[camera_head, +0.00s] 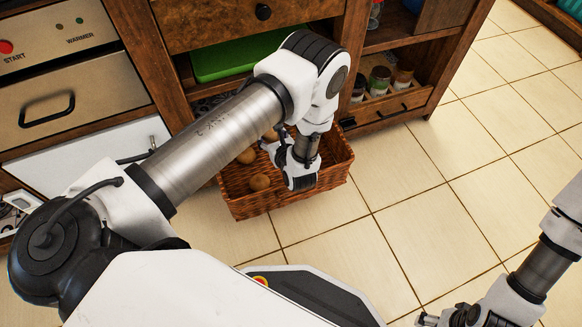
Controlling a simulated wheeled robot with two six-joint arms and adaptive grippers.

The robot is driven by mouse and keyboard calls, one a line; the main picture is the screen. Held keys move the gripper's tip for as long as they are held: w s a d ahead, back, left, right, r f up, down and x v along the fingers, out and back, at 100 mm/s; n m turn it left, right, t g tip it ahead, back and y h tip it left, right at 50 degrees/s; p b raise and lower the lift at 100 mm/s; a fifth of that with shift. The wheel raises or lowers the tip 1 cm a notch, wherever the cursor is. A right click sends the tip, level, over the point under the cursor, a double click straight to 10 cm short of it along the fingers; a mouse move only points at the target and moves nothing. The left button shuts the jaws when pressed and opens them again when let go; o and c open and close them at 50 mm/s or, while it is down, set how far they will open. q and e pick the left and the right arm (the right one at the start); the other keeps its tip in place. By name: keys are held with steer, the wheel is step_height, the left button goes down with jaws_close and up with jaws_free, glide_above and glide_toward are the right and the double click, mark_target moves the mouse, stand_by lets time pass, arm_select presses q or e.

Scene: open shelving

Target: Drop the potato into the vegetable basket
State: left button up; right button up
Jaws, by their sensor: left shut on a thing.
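The vegetable basket (270,202) is a brown wicker basket on the tiled floor against the shelving. My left gripper (274,146) is over the basket's inside, shut on a potato (271,135) that is mostly hidden by the gripper and arm. I cannot tell whether the held potato touches anything in the basket. My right gripper (432,319) is at the bottom right, far from the basket, partly cut off; its jaw state is unclear.
Wooden shelving (215,27) stands behind the basket, with a green tray (222,62) on a shelf and small jars (379,80) to the right. A cooker with a warmer panel (75,90) is at left. The tiled floor (430,180) at right is clear.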

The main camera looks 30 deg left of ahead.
arm_select(q)
steer(key=o, duration=1.5)
steer(key=shift+c, duration=0.2)
step_height(320, 180, up, 10)
